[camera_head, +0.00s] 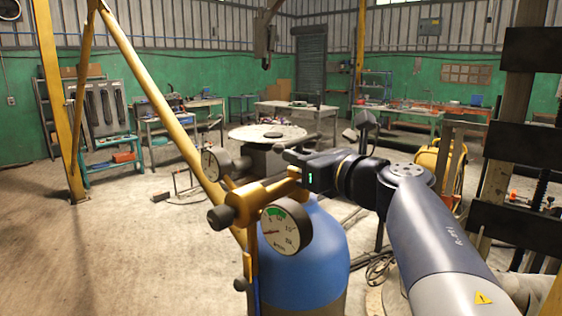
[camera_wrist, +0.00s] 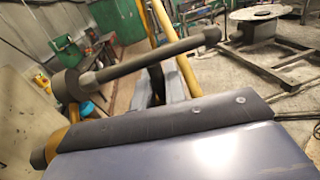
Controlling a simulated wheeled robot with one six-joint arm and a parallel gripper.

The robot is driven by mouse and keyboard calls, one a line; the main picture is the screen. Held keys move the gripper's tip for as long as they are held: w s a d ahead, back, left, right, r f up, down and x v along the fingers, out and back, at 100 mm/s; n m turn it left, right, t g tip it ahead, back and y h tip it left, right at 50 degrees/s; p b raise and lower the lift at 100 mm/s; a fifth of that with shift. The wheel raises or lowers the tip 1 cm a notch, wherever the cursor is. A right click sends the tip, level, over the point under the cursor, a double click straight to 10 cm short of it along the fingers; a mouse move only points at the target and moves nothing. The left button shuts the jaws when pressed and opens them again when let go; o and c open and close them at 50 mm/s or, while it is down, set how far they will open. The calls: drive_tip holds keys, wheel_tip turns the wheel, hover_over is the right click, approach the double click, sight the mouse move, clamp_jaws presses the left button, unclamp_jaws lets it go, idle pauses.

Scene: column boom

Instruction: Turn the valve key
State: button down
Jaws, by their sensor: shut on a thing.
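A blue gas cylinder (camera_head: 318,268) stands in the middle foreground of the head view. A brass regulator (camera_head: 240,207) with a dark knob and a round front gauge (camera_head: 285,230) sits at its top. My gripper (camera_head: 292,160) is at the top of this fitting, reached from the right, shut on the valve key. In the wrist view a dark bar with a rounded end, apparently the key (camera_wrist: 150,57), runs across the upper middle from a dark round part at left. The grip is largely hidden, and the key's turn angle cannot be told.
A second gauge (camera_head: 215,162) is behind the regulator. A yellow slanting pole (camera_head: 160,100) passes left of the cylinder. A round table (camera_head: 267,134) and workbenches stand behind. Dark boards on a post (camera_head: 515,230) rise at the right. Open floor lies at left.

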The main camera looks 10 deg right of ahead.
idle(0.3)
drive_tip(key=c, duration=1.5)
unclamp_jaws()
drive_tip(key=shift+c, duration=0.2)
drive_tip(key=shift+s, duration=0.1)
